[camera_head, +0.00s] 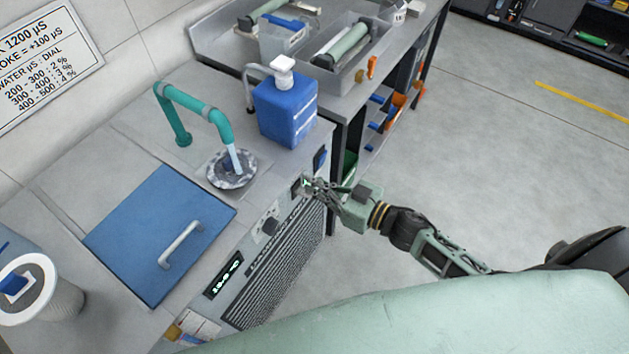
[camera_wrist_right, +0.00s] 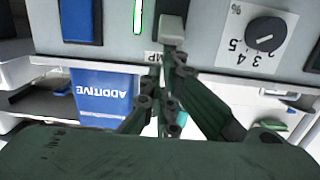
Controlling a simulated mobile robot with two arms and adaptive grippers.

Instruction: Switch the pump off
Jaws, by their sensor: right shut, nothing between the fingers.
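The pump switch is on the front panel of the grey unit, largely hidden behind my right gripper (camera_head: 309,185). A green lit mark (camera_head: 305,183) shows there, and the wrist view shows a green lit strip (camera_wrist_right: 138,15) beside a dark part. A label ending in "MP" (camera_wrist_right: 152,57) is partly covered by the fingers. My right gripper (camera_wrist_right: 172,35) is shut and empty, its tips at the panel close to the switch; I cannot tell whether they touch. Water (camera_head: 234,158) runs from the teal spout (camera_head: 190,101) into a round drain. My left gripper is not in view.
A percent dial (camera_wrist_right: 265,34) sits beside the switch. A blue additive jug (camera_head: 284,112) stands on the unit's top near the spout. A blue lid (camera_head: 150,235) with a handle is closed. A green-lit display (camera_head: 223,274) is farther along the front. The floor at right is open.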

